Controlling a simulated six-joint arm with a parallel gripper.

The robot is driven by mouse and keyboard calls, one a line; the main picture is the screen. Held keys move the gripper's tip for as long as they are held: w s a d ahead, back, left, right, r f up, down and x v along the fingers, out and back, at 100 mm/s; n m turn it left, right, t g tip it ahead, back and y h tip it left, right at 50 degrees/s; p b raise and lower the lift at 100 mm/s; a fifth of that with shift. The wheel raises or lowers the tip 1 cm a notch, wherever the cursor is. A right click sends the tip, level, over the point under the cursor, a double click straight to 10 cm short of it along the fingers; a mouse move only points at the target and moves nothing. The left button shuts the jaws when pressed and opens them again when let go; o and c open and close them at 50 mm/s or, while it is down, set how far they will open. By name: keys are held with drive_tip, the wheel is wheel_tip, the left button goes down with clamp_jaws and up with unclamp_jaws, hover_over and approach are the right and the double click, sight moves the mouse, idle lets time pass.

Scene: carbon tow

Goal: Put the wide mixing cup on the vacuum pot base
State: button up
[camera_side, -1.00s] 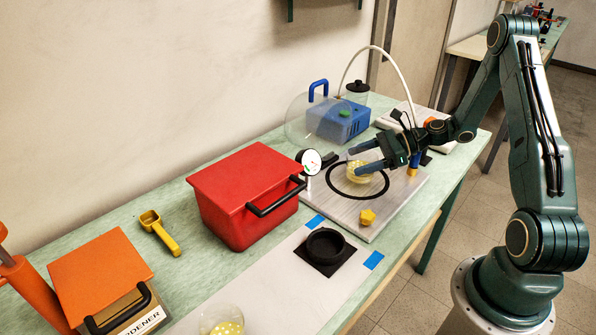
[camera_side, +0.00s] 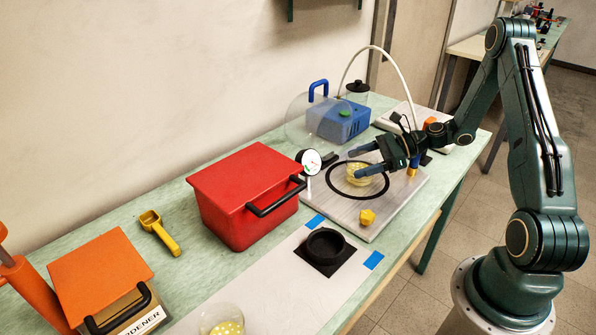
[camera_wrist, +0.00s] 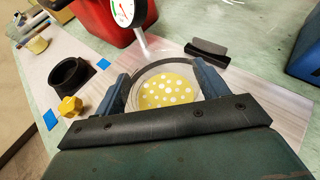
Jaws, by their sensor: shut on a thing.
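A clear cup with yellow, white-dotted contents (camera_side: 366,178) is between the fingers of my gripper (camera_side: 358,161), which is shut on it. The cup is over or inside the black ring on the grey plate of the vacuum pot base (camera_side: 345,217); I cannot tell whether it touches the plate. In the wrist view the cup (camera_wrist: 166,93) sits between both blue fingers (camera_wrist: 163,92), looking upright. Part of the black ring (camera_wrist: 160,66) shows behind it. A second clear cup with yellow contents (camera_side: 226,327) is at the bottom edge of the side view, partly cut off.
A yellow knob (camera_side: 367,217) is at the plate's near corner and a pressure gauge (camera_side: 311,161) at its left. A black round holder (camera_side: 325,244), red box (camera_side: 247,195), clear dome (camera_side: 304,115) and blue pump (camera_side: 340,119) stand around. A yellow scoop (camera_side: 160,233) lies left.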

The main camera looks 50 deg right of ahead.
drive_tip(key=shift+f, duration=0.1)
drive_tip(key=o, duration=1.2)
drive_tip(key=shift+d, duration=0.1)
drive_tip(key=shift+s+d+r, duration=0.2)
drive_tip(key=shift+s+d, duration=0.1)
drive_tip(key=shift+v, duration=0.95)
drive_tip(key=shift+r, duration=3.45)
